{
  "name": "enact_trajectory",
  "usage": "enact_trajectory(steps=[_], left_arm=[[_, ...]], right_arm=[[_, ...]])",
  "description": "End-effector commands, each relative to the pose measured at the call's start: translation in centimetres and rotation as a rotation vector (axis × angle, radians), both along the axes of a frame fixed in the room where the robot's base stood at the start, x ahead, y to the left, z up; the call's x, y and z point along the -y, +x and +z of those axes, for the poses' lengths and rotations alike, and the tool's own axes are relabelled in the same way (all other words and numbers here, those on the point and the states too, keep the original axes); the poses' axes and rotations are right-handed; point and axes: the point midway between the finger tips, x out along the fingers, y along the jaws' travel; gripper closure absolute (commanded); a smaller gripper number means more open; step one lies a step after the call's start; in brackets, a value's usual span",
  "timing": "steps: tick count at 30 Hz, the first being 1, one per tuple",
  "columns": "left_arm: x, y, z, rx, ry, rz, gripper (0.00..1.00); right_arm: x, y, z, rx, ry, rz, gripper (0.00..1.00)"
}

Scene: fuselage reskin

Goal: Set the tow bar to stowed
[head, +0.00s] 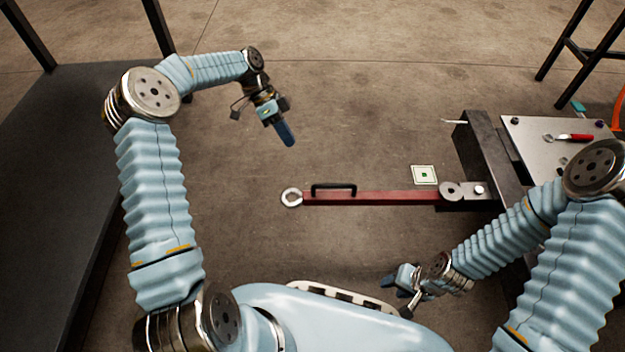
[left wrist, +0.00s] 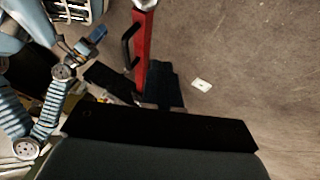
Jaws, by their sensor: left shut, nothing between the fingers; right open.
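The tow bar (head: 385,197) is a long red bar with a black handle (head: 334,187) on top and a metal ring (head: 291,197) at its left end. It stretches left from a hinge (head: 452,192) on a dark block at the right, over the floor. The bar (left wrist: 140,50) and its handle also show in the left wrist view. My left gripper (head: 285,133) is shut and empty, above and left of the ring, apart from the bar. My right gripper (head: 395,280) is open and empty, below the bar near my base.
A metal plate (head: 540,135) with a red-handled tool (head: 575,137) lies on the bench at right. A white card with a green mark (head: 424,175) lies just behind the bar. A dark table (head: 50,170) fills the left side. The floor between is clear.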

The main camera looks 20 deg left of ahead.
Motion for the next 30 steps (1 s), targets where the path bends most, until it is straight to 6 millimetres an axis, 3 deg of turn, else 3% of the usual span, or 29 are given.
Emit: enact_trajectory(steps=[8,21,30], left_arm=[[0.8,-0.4,-1.2,-0.002,-0.001,-0.001,1.00],[5.7,-2.6,-8.3,-0.003,-0.001,-0.002,1.00],[7.2,-5.7,-8.0,0.000,0.000,0.000,1.00]], right_arm=[[0.0,0.0,-0.3,0.001,0.000,-0.001,0.57],[0.1,0.1,-1.9,0.004,-0.002,-0.004,0.57],[0.1,0.1,-2.2,0.005,-0.002,-0.004,0.57]])
